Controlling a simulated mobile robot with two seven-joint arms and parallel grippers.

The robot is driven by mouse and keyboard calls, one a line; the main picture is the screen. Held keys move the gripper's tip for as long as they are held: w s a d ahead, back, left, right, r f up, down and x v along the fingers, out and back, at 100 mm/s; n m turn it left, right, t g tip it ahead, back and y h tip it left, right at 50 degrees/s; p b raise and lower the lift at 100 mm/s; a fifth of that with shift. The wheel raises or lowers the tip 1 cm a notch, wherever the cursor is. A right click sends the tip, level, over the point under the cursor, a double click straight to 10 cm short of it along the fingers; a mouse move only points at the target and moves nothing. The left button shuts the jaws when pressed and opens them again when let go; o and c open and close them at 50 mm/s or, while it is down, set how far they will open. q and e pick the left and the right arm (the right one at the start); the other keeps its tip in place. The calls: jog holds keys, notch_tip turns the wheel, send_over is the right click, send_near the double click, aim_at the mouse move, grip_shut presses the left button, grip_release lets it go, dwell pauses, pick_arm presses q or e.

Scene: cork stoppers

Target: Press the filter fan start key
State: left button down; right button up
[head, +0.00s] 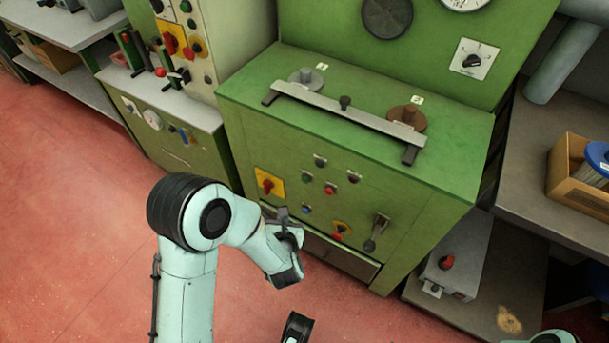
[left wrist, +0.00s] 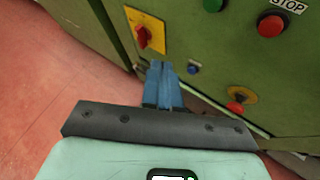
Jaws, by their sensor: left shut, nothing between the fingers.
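The green machine's front panel (head: 395,215) carries several keys. A green key (head: 308,177) sits left of a red key (head: 330,189); in the left wrist view the red key (left wrist: 271,24) has a STOP label, and the green key (left wrist: 213,4) is cut by the top edge. A blue key (left wrist: 194,68) sits lower, also in the head view (head: 306,209). No filter fan label is readable. My left gripper (left wrist: 162,67) is shut and empty, its tips left of the blue key; contact cannot be judged. In the head view it (head: 282,213) is before the lower panel.
A red rotary switch (left wrist: 146,36) on a yellow plate is just above left of my fingertips. A red mushroom button (left wrist: 237,104) is to the right. A lever (head: 377,232) sticks out farther right. Open red floor (head: 80,220) lies left.

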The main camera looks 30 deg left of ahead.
aim_at(305, 180)
pick_arm(q)
jog(key=shift+w+a+r, duration=0.1)
jog(key=shift+w+r, duration=0.05)
pick_arm(e)
jog(key=shift+w, duration=0.15)
pick_arm(q)
jog(key=shift+w, duration=0.1)
jog(key=w, duration=0.8)
jog(key=shift+w+d, duration=0.3)
jog(key=shift+d, duration=0.05)
pick_arm(e)
jog(key=shift+s+a+r, duration=0.2)
jog(key=shift+s+a, duration=0.05)
jog(key=shift+s, duration=0.2)
jog(key=shift+f, duration=0.1)
dwell(1.3)
